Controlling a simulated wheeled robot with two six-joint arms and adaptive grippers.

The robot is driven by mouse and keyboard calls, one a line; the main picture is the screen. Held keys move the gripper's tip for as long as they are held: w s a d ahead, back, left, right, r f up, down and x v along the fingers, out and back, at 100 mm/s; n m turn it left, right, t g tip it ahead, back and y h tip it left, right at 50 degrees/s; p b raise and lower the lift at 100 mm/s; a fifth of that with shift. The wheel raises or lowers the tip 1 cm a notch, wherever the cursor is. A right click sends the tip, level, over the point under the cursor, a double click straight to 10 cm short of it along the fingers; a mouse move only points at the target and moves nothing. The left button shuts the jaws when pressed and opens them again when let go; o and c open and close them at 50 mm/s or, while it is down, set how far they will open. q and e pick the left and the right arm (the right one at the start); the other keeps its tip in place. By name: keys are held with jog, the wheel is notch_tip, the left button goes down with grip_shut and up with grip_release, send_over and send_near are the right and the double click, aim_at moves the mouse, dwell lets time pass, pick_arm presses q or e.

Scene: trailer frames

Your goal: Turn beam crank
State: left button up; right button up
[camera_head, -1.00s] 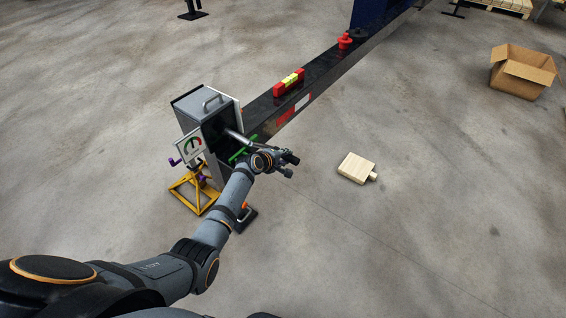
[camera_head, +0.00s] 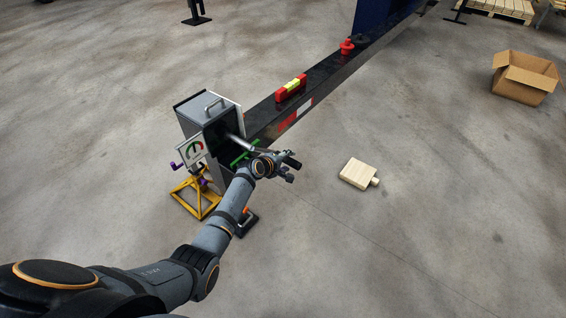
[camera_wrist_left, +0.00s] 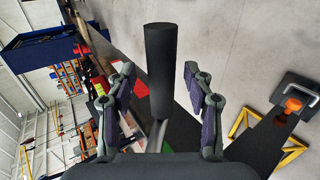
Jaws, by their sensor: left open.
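The beam crank shows as a silver shaft (camera_head: 238,142) coming out of the grey jack box (camera_head: 212,119) on the beam's near end. Its black cylindrical handle (camera_wrist_left: 160,68) stands between the fingers in the left wrist view, with a gap on each side. My left gripper (camera_head: 285,166) is at the crank's outer end, to the right of the box. It is open around the handle; the wrist view shows both fingers (camera_wrist_left: 162,88) spread. My wrist hides part of the crank in the head view. My right gripper is not in view.
The black trailer beam (camera_head: 325,85) runs to the upper right, carrying a red and yellow level (camera_head: 291,88) and a red knob (camera_head: 347,47). A yellow stand (camera_head: 196,200) is beneath the box.

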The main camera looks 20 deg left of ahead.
pick_arm(q)
jog(key=v, duration=1.1)
jog(key=shift+s+r, duration=0.2)
jog(key=shift+s, duration=0.1)
jog(key=shift+a, duration=0.1)
